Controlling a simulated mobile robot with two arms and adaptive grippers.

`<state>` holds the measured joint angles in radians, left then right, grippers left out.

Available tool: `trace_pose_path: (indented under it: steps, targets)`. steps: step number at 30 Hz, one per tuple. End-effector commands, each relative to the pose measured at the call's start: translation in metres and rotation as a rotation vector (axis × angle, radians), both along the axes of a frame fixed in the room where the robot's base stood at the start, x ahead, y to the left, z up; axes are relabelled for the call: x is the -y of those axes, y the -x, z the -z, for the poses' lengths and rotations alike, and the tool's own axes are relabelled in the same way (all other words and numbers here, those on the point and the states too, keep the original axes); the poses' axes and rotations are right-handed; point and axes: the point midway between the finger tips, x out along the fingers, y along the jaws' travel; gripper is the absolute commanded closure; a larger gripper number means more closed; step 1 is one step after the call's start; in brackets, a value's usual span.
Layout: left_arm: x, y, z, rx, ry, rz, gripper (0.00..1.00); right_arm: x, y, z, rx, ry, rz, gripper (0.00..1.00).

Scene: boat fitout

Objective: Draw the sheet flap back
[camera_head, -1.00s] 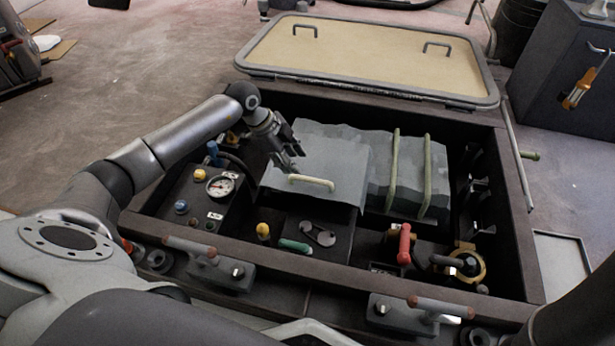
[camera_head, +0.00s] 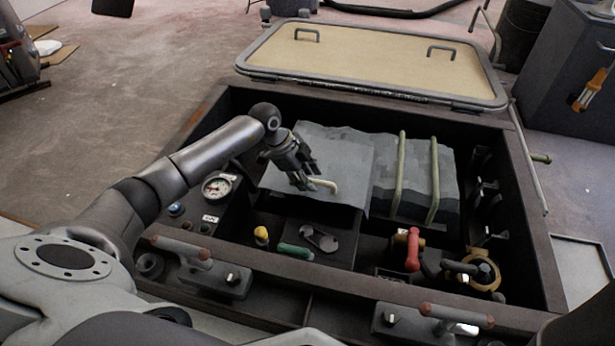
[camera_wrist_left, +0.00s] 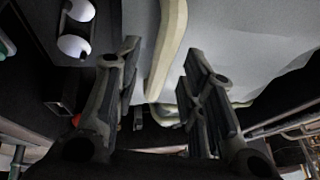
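The grey sheet flap (camera_head: 345,153) lies over the left part of the grey covered block in the open well. A pale cream bar handle (camera_head: 327,185) is on its near edge; its left part is hidden behind my gripper in the head view. My left gripper (camera_head: 306,186) is at this handle, pointing down. In the left wrist view, the fingers (camera_wrist_left: 160,52) are spread apart, with the cream handle (camera_wrist_left: 168,40) running between them and a gap on each side. The flap's grey surface (camera_wrist_left: 235,40) fills the space beyond. My right gripper is not in view.
Two pale straps (camera_head: 434,180) cross the block's right part. A gauge (camera_head: 216,187), a yellow knob (camera_head: 261,235), a red handle (camera_head: 413,250) and a brass fitting (camera_head: 485,270) surround it. The well's dark rim (camera_head: 320,292) encloses everything. The hatch lid (camera_head: 370,60) lies open behind.

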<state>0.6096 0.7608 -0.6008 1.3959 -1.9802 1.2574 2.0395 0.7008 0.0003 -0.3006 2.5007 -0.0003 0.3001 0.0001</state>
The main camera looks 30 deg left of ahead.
Motion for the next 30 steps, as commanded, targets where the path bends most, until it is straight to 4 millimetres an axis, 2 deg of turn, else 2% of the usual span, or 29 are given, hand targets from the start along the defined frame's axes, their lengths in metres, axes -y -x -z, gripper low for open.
trace_pose_path:
  steps: [2, 10, 20, 30]
  targets:
    - [0.0, 0.0, 0.0, 0.0, 0.0, 0.0, 0.65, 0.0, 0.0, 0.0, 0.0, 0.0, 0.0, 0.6]
    - [0.0, 0.0, 0.0, 0.0, 0.0, 0.0, 1.0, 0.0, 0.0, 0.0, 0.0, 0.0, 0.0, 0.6]
    - [0.0, -0.002, 0.0, 0.0, 0.001, -0.001, 1.0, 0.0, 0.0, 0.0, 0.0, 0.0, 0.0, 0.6]
    - [-0.008, -0.033, -0.001, 0.0, 0.002, -0.003, 1.0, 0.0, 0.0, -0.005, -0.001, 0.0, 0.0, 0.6]
